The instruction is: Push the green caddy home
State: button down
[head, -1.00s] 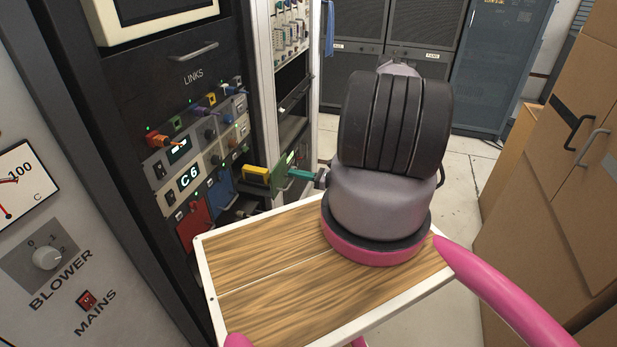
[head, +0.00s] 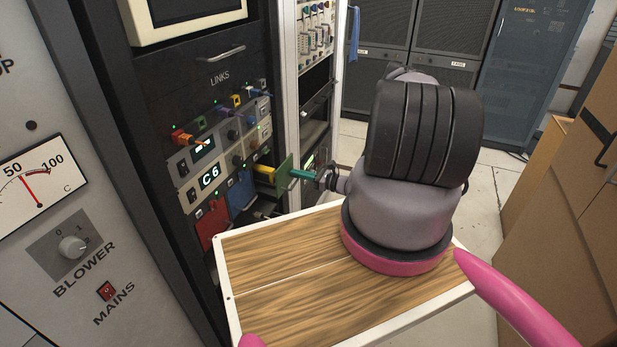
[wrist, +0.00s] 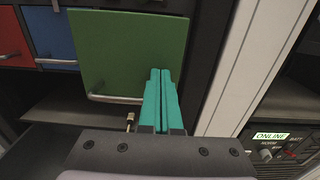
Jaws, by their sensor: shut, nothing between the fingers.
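The blue caddy (head: 240,190) and red caddy (head: 211,222) sit left of the green one, further in. Link plugs (head: 190,138) stick out above. A white rack post (wrist: 245,65) stands close right of the fingers. Cardboard boxes (head: 570,190) stand at right.

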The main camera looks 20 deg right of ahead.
jog(key=x, duration=0.9)
jog(key=shift+w+a+r, duration=0.1)
jog(key=shift+w+a, duration=0.25)
jog(key=shift+a, duration=0.1)
